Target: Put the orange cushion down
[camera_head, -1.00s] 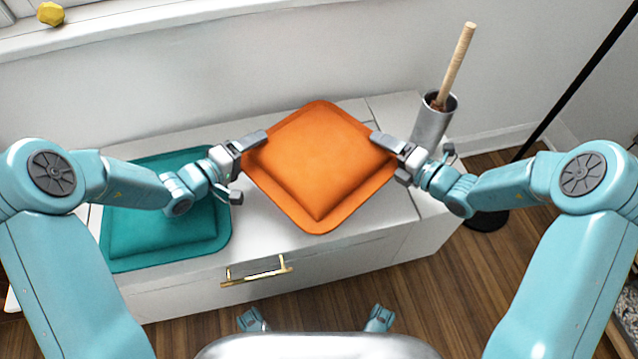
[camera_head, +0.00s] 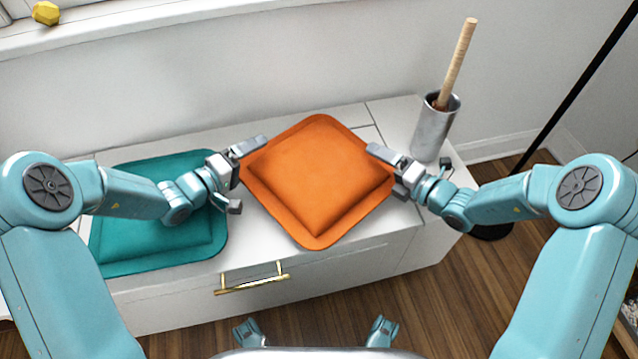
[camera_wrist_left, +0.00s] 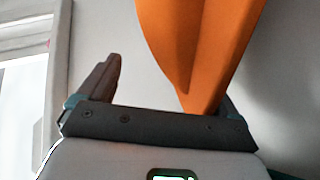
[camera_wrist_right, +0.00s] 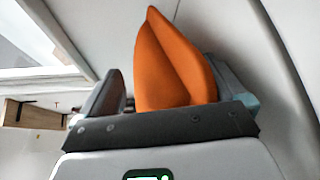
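The orange cushion (camera_head: 315,180) lies turned like a diamond above the right part of the white bench (camera_head: 262,240). Its near corner reaches past the bench's front edge; I cannot tell whether its underside rests fully on the top. My left gripper (camera_head: 252,174) is open around its left corner. In the left wrist view the cushion (camera_wrist_left: 200,45) is close to one finger and well clear of the other. My right gripper (camera_head: 383,172) is open around its right corner. In the right wrist view the cushion (camera_wrist_right: 165,70) stands between the fingers, with a narrow gap on the left.
A teal cushion (camera_head: 150,240) lies on the bench's left part, under my left forearm. A metal holder (camera_head: 433,130) with a wooden stick (camera_head: 457,62) stands behind my right gripper. A brass handle (camera_head: 252,283) juts from the bench front. A black pole (camera_head: 575,90) rises at right.

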